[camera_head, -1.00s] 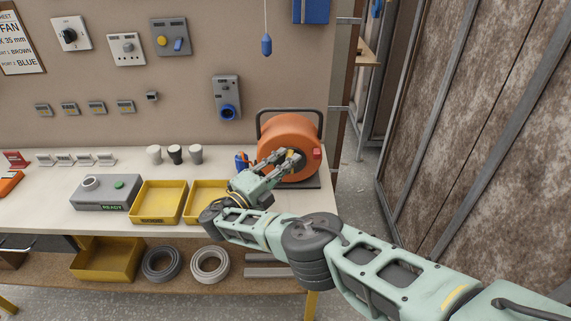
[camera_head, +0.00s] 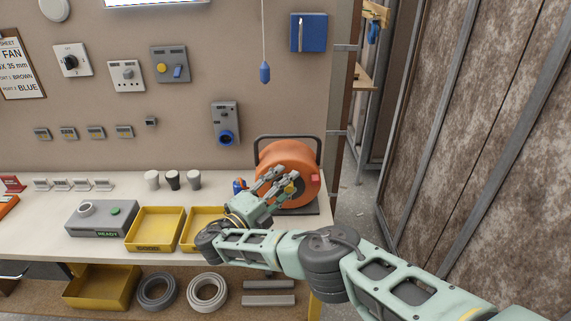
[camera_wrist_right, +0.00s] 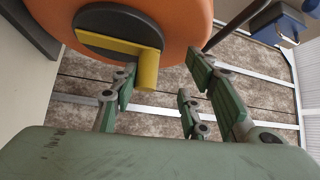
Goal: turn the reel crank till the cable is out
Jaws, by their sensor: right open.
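The orange cable reel (camera_head: 297,160) stands on the right end of the bench in its dark frame. It also fills the top of the right wrist view (camera_wrist_right: 185,22). The crank is a yellow bar on a dark hub with a yellow handle (camera_wrist_right: 148,70). In the head view the handle (camera_head: 290,188) shows small by the fingers. My right gripper (camera_head: 280,180) is open in front of the reel face. In the right wrist view its fingers (camera_wrist_right: 165,95) are spread, with the handle between and ahead of them; I cannot tell whether they touch. The left gripper is out of view.
Yellow bins (camera_head: 155,229) and a grey box marked READY (camera_head: 101,218) stand on the bench left of my arm. Dark and pale cups (camera_head: 172,180) stand behind them. A blue-ringed socket (camera_head: 226,125) is on the wall. Cable coils (camera_head: 207,292) lie below.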

